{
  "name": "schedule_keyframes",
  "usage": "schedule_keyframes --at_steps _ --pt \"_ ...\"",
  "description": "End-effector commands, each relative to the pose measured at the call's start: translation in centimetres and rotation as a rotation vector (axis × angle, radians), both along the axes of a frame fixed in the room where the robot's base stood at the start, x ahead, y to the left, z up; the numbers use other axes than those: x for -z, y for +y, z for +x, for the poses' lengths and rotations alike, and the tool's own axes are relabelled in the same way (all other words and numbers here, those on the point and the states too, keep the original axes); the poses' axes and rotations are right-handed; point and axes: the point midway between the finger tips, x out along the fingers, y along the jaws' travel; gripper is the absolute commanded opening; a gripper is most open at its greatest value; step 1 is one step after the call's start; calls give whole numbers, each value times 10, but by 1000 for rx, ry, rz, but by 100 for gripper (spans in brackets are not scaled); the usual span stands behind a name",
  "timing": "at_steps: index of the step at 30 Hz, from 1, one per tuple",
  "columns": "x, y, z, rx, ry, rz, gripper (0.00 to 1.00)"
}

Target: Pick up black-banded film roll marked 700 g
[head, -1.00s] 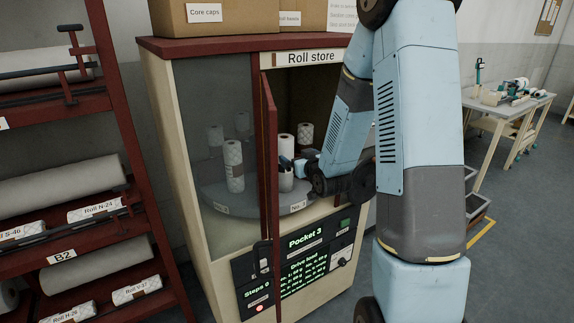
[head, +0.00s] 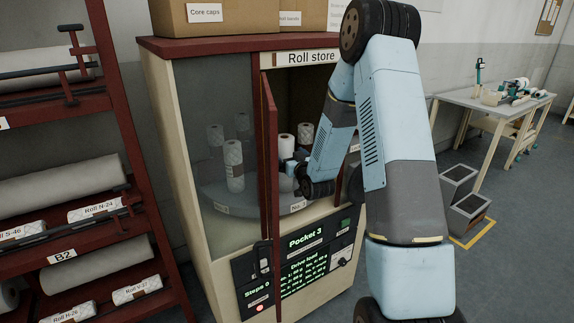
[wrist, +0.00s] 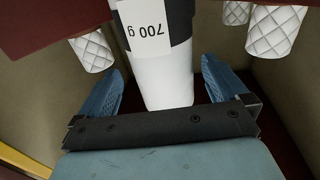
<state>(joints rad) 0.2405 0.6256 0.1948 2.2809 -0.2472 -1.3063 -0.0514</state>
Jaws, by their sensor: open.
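The black-banded film roll (wrist: 163,75) stands in the wrist view with its white label reading 700 g upside down. Its white body lies between the two blue fingers of my gripper (wrist: 164,88). The fingers are spread, with a gap showing on each side of the roll near the palm. In the head view the roll (head: 287,144) shows only its upper part inside the roll store (head: 307,57). My gripper there is mostly hidden behind my arm and the open door.
The roll store's red-edged door (head: 270,190) stands open just left of my arm. Quilted white rolls (head: 233,165) stand on the grey turntable (head: 215,197); others (wrist: 275,32) flank the held space in the wrist view. A display reads Pocket 3 (head: 305,241).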

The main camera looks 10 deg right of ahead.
Motion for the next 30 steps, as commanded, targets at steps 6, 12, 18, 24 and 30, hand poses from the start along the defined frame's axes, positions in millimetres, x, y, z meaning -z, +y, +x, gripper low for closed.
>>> schedule_keyframes --at_steps 6,12,18,24,30 --pt "0 2 12 1 -1 0 100" --pt "3 9 38 1 -1 1 100" --pt "2 11 55 1 -1 0 100" --pt "2 11 56 1 -1 0 100" --pt "2 11 56 1 -1 0 86"
